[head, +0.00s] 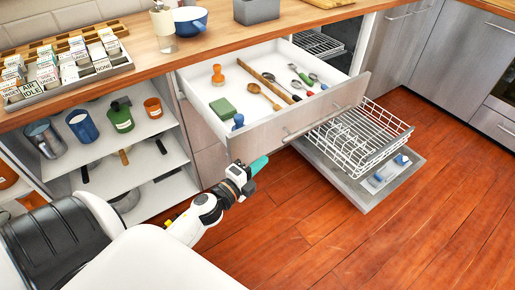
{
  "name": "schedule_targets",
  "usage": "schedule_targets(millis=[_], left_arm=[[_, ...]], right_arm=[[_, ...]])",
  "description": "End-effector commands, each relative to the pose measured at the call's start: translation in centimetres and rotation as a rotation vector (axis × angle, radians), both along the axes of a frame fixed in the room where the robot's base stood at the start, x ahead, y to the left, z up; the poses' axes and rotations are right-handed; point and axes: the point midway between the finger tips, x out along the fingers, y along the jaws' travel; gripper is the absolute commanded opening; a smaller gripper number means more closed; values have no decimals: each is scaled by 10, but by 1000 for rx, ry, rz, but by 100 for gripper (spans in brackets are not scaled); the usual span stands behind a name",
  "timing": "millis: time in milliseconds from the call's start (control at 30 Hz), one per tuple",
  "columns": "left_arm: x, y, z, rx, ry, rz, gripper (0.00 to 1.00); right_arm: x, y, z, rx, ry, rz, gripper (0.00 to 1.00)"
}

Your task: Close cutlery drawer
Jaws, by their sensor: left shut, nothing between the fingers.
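The cutlery drawer (320,119) stands pulled out below the wooden counter, with its grey front and bar handle toward me. Inside it lie a green block (222,108), an orange brush (217,75), wooden spoons (262,96) and several other utensils. My left gripper (258,165) is shut and empty, its teal fingertips just below and in front of the left end of the drawer front. I cannot tell whether it touches the front. My right gripper is not in view.
Open shelves (125,128) with mugs and pans are at the left. The wooden floor (370,245) in front is clear.

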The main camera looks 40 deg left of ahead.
Motion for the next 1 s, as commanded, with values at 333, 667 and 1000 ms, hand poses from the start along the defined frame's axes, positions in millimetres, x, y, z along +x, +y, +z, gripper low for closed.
schedule_targets(millis=[333,667,1000], left_arm=[[34,28,-1,2,2,1,0],[36,35,-1,-1,1,1,0],[39,42,-1,0,1,1,0]], right_arm=[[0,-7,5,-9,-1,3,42],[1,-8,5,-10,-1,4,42],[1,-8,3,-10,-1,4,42]])
